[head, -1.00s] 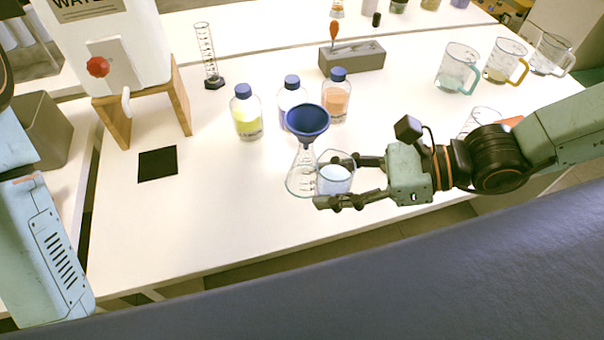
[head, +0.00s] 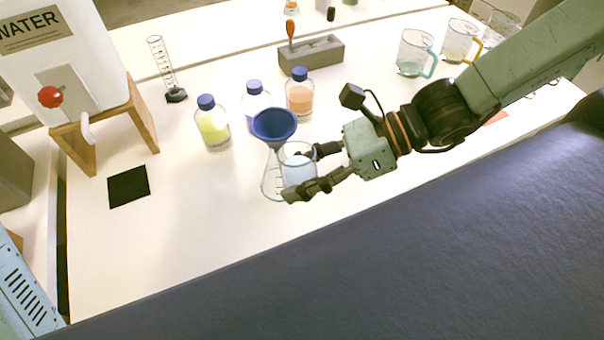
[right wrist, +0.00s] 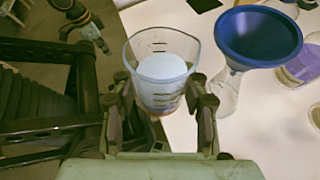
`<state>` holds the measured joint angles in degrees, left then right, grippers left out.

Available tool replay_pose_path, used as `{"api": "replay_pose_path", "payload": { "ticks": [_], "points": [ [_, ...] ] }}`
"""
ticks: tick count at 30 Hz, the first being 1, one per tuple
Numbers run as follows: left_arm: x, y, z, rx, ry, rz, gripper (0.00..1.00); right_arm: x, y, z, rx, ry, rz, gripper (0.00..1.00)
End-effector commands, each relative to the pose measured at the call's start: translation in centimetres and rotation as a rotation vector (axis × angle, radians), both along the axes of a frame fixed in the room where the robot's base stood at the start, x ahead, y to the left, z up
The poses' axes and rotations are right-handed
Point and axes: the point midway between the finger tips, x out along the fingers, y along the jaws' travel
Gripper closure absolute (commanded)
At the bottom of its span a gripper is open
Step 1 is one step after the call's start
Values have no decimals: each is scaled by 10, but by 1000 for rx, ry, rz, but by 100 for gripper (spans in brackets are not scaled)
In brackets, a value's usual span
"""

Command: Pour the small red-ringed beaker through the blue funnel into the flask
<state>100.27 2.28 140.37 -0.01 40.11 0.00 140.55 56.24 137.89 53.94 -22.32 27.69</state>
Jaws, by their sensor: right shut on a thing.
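The small clear beaker (head: 297,170) holds a pale whitish content. A faint reddish band shows near its base in the right wrist view (right wrist: 158,85). My right gripper (head: 305,172) is shut around the beaker's sides and holds it about upright, just in front and to the right of the flask. The blue funnel (head: 274,125) sits in the neck of the clear conical flask (head: 270,182), which the beaker partly hides. In the right wrist view the funnel (right wrist: 259,36) is right of the beaker, apart from it. My left gripper (right wrist: 82,22) seems to show small at the top left there; its fingers are unclear.
Blue-capped bottles with yellow (head: 213,127), violet (head: 256,98) and orange (head: 300,95) contents stand close behind the funnel. A water tank (head: 60,62) on a wooden stand is at left, near a black square (head: 129,187). The table front is clear.

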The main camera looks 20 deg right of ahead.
Motion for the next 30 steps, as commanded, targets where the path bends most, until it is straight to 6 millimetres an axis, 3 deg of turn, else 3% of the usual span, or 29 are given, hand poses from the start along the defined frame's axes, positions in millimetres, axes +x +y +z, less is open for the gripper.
{"api": "replay_pose_path", "payload": {
  "ticks": [12, 30],
  "points": [
    [0, 0, 12, 0, 0, 0, 100, 9, 3, 5, -9, 135, 1, 90],
    [0, 0, 27, 0, 0, 0, 100, 12, 2, 19, -7, 173, -3, 90]
  ]
}}
